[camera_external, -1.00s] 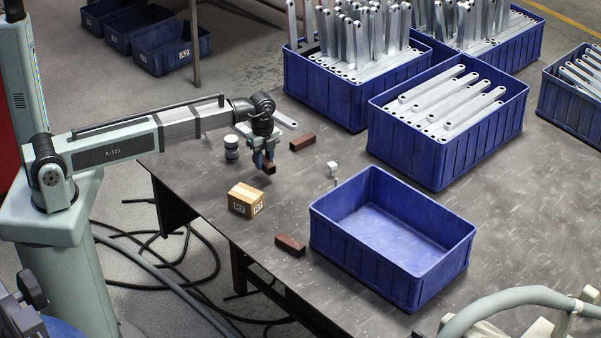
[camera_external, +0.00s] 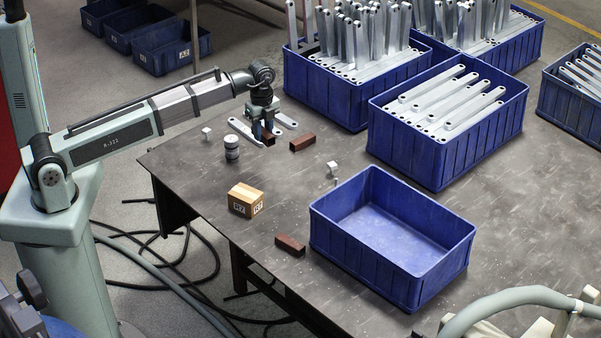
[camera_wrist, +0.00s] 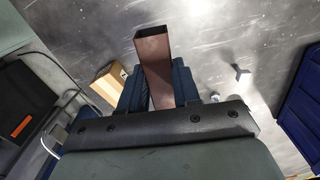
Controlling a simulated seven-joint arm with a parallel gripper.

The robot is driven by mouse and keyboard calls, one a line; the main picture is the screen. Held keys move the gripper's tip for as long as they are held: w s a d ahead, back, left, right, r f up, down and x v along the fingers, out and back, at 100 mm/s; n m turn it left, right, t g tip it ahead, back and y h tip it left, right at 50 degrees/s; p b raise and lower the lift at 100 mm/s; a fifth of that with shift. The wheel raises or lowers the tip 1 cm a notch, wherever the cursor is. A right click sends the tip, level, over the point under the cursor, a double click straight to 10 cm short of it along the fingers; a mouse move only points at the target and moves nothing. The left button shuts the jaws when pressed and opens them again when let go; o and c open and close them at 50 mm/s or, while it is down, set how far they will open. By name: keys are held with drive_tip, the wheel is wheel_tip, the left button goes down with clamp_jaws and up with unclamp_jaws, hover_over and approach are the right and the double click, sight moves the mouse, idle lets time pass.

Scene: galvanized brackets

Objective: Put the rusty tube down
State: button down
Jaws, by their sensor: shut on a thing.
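My gripper (camera_external: 263,134) is shut on a rusty brown square tube (camera_wrist: 155,70), which sticks out between the blue fingers in the wrist view. In the external view the held tube (camera_external: 268,138) shows small at the fingertips, above the far left part of the table; whether it touches the table I cannot tell. A second rusty tube (camera_external: 303,143) lies on the table just right of my gripper. A third rusty tube (camera_external: 290,244) lies near the front edge, left of the empty blue bin.
An empty blue bin (camera_external: 340,244) stands at the front. Bins of galvanized brackets (camera_external: 400,155) stand behind. A cardboard box (camera_external: 246,199), dark-and-white cylinders (camera_external: 232,148), loose brackets (camera_external: 287,121) and small white pieces (camera_external: 333,167) lie around. The table's middle (camera_external: 290,185) is clear.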

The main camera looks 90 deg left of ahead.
wheel_tip(320, 180, up, 2)
drive_tip(key=shift+r, duration=0.25)
drive_tip(key=w+d, duration=0.4)
drive_tip(key=w, duration=0.7)
drive_tip(key=n, duration=0.1)
hover_over(409, 251)
wheel_tip(409, 251, down, 4)
drive_tip(key=f, duration=0.1)
drive_tip(key=shift+f, duration=5.1)
drive_tip(key=shift+f, duration=0.1)
drive_tip(key=c, duration=0.8)
unclamp_jaws()
